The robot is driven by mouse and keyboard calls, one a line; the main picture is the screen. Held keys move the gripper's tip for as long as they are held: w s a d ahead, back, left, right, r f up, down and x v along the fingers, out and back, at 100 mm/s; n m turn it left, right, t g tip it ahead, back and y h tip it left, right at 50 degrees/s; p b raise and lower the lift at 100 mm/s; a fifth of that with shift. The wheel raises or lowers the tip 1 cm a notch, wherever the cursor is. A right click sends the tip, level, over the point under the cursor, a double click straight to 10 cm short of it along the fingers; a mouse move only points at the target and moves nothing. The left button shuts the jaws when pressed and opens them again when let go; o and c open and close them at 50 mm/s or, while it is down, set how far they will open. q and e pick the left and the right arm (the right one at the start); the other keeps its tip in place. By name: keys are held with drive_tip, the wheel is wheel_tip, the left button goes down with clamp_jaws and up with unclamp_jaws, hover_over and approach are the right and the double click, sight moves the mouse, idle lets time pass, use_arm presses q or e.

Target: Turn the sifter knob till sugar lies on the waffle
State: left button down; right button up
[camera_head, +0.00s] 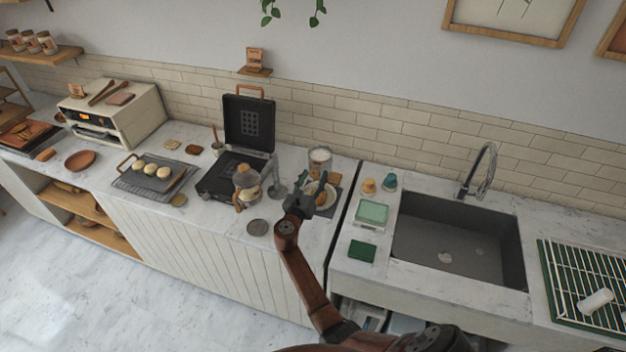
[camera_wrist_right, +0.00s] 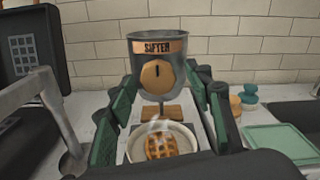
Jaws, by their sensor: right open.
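The sifter (camera_wrist_right: 158,52) is a grey metal cup with a label and a round wooden knob (camera_wrist_right: 157,76) on its front. In the head view the sifter (camera_head: 319,160) stands near the back of the counter. The waffle (camera_wrist_right: 163,146) lies on a white plate (camera_wrist_right: 187,138) below the sifter, with white wisps above it. I cannot make out sugar on it. My right gripper (camera_wrist_right: 158,100) is open, its green-padded fingers on either side of the knob in the picture; touch is not clear. It also shows in the head view (camera_head: 307,196). My left gripper is not in view.
An open waffle iron (camera_head: 248,120) and a glass jar (camera_head: 246,185) stand left of the plate. A sink (camera_head: 455,240) is to the right. A green scale (camera_head: 372,213) and a green sponge-like block (camera_head: 362,251) lie between.

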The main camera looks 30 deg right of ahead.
drive_tip(key=shift+w, duration=0.2)
drive_tip(key=shift+s, duration=0.1)
drive_tip(key=c, duration=1.2)
drive_tip(key=shift+o, duration=0.2)
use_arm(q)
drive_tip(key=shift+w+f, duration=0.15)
